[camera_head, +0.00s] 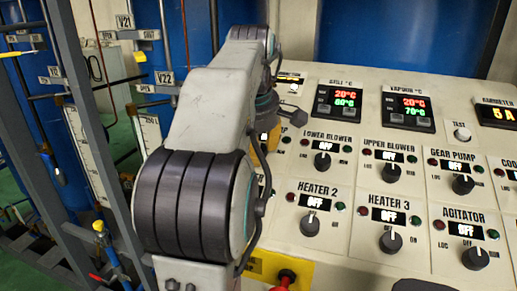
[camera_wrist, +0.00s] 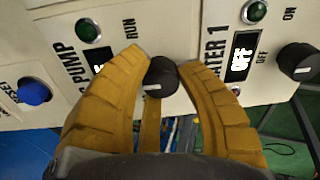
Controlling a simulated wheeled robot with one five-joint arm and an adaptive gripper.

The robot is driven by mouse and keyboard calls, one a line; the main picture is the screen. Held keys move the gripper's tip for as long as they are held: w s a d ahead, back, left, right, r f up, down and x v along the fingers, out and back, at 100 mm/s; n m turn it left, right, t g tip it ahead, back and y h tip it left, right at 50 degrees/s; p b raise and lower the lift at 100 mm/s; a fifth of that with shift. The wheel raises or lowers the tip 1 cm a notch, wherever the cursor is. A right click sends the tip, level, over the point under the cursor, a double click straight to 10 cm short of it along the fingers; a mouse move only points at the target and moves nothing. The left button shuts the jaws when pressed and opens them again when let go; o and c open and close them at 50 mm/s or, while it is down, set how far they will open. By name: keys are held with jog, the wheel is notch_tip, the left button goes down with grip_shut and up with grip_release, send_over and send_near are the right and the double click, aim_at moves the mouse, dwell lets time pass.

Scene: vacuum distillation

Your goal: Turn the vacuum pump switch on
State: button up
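The vacuum pump switch is a round black knob (camera_wrist: 161,77) in the wrist view, beside a label of which only "PUMP" shows clearly. A pale mark shows on the knob's lower side. My gripper (camera_wrist: 162,66) has yellow-brown ribbed fingers. Two fingertips lie close on either side of the knob and appear to touch it; a third finger is below it. The pump's display (camera_wrist: 98,58) is partly covered by the left finger, so its text cannot be read. In the head view my arm hides this knob and most of my gripper.
The Heater 1 knob (camera_wrist: 297,60) is to the right, its display (camera_wrist: 240,55) reading OFF. A blue reset button (camera_wrist: 34,91) is at the left. More knobs, such as Heater 2 (camera_head: 310,225), fill the panel.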

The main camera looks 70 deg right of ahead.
grip_shut()
jog(key=shift+a+p, duration=0.1)
jog(key=shift+p, duration=0.2)
jog(key=shift+r+m+p, duration=0.15)
jog(key=shift+m+p, duration=0.45)
jog(key=shift+p, duration=0.1)
jog(key=shift+m+p, duration=1.15)
jog(key=shift+m, duration=0.05)
jog(key=m, duration=0.1)
jog(key=m+p, duration=0.1)
jog(key=m, duration=0.1)
jog(key=shift+f+m, duration=0.2)
jog(key=shift+m, duration=0.1)
jog(key=shift+m+h, duration=0.4)
jog(key=shift+m, duration=1.7)
